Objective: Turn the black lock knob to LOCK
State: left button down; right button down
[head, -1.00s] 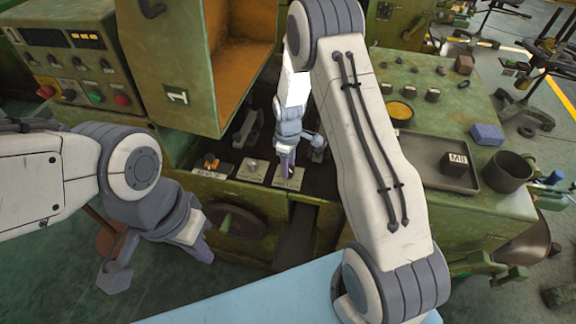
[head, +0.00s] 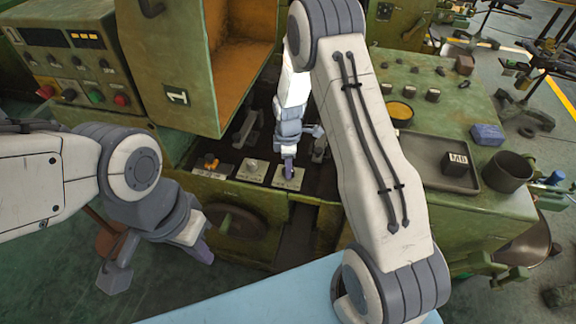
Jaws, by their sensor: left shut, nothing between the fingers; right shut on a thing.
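Three small plates sit in a row on the dark ledge of the green machine. The rightmost plate (head: 296,182) is where the black lock knob sits; the knob is hidden now by my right fingers. My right gripper (head: 289,174) points down onto this plate and is shut on the knob. Which way the knob points cannot be seen. My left gripper (head: 204,254) is shut and empty, hanging low in front of the machine, away from the plates.
An orange knob (head: 210,161) and a pale knob (head: 251,165) stand on the plates to the left. A handwheel (head: 235,222) is below. A tray (head: 425,171) with a black block, a dark cup (head: 508,172) and a blue block (head: 487,134) lie right.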

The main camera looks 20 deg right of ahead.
jog(key=shift+w+r, duration=0.1)
jog(key=shift+c, duration=1.9)
grip_release()
notch_tip(320, 180, up, 10)
jog(key=b, duration=0.1)
jog(key=shift+r, duration=0.2)
